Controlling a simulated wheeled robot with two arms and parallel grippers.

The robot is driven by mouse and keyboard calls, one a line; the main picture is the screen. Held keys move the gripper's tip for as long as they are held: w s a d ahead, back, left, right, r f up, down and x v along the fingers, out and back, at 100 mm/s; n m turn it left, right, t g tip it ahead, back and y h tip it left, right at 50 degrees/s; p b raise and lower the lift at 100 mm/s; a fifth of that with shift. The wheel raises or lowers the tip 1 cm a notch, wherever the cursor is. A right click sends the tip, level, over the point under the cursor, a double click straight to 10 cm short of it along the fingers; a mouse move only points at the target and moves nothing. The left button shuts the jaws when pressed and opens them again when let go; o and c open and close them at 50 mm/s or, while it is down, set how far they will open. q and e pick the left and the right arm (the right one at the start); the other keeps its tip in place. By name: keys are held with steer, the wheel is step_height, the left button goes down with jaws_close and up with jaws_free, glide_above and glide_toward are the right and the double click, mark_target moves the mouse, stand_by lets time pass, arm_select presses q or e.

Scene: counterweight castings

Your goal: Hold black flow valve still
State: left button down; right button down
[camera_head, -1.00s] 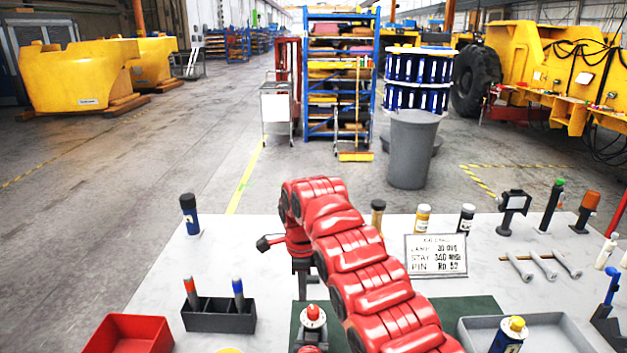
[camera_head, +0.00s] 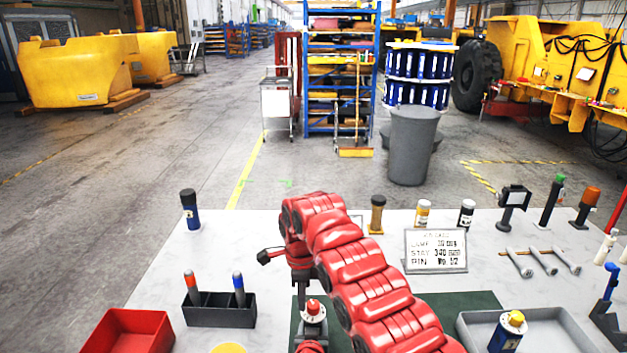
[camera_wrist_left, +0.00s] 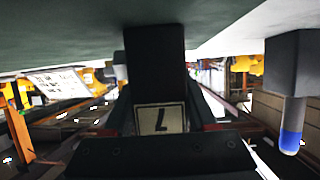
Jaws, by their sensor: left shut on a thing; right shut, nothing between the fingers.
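In the left wrist view a black block-like body, which I take to be the black flow valve (camera_wrist_left: 155,62), stands against the green mat (camera_wrist_left: 60,48). My left gripper (camera_wrist_left: 158,105) is shut around it; a pale label with one character shows between the fingers. My right gripper (camera_head: 303,290) is shut and empty, just above and behind this fitting. My right arm hides part of the mat.
A red bin (camera_head: 128,318) and a black marker holder (camera_head: 220,314) are left of the mat. A grey tray (camera_head: 560,325) with a can (camera_head: 508,335) is at right. A written sign (camera_head: 436,251) and several bottles line the back.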

steer(key=shift+f, duration=0.55)
steer(key=shift+w+d, duration=0.35)
steer(key=shift+d, duration=0.5)
stand_by(0.5)
steer(key=shift+a, duration=0.1)
steer(key=shift+s+a, duration=0.2)
step_height(320, 180, up, 6)
steer(key=shift+a, duration=0.35)
steer(key=shift+a, duration=0.1)
